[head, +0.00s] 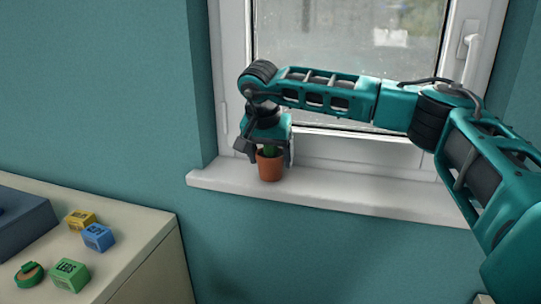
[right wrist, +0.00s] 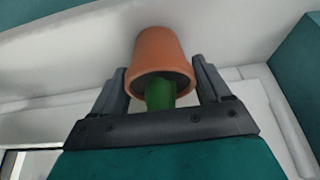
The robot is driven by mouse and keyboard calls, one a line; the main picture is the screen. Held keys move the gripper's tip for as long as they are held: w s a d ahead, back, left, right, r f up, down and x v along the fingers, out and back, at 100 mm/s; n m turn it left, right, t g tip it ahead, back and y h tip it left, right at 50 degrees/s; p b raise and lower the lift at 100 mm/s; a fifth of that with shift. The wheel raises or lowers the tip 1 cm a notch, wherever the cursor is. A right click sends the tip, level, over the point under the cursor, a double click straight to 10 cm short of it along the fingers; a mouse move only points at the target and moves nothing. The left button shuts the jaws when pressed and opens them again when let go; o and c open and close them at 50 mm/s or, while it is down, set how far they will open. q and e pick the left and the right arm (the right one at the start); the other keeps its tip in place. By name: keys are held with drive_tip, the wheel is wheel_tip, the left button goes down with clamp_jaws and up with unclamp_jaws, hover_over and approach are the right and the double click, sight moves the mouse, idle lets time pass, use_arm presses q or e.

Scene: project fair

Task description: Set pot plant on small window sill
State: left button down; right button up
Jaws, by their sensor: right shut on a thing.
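The pot plant (head: 270,168) is a small terracotta pot with a green plant. It is upright at the left part of the white window sill (head: 350,195). My right gripper (head: 268,155) comes down on it from above and is shut on it. In the right wrist view the pot (right wrist: 160,50) sits between the two dark fingers (right wrist: 163,85), with the green stem (right wrist: 160,95) toward the palm. The pot's base appears at or very close to the sill; I cannot tell whether it touches. My left gripper is not in view.
A cream cabinet (head: 150,245) stands at the lower left. On it are a yellow block (head: 81,219), a blue block (head: 98,237), a green block (head: 70,275), a round green-topped item (head: 29,275) and a dark blue box (head: 22,225). The window (head: 345,40) is behind the sill, whose middle is clear.

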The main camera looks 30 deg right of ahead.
drive_tip(key=o, duration=1.1)
drive_tip(key=v, duration=1.2)
drive_tip(key=shift+r, duration=0.1)
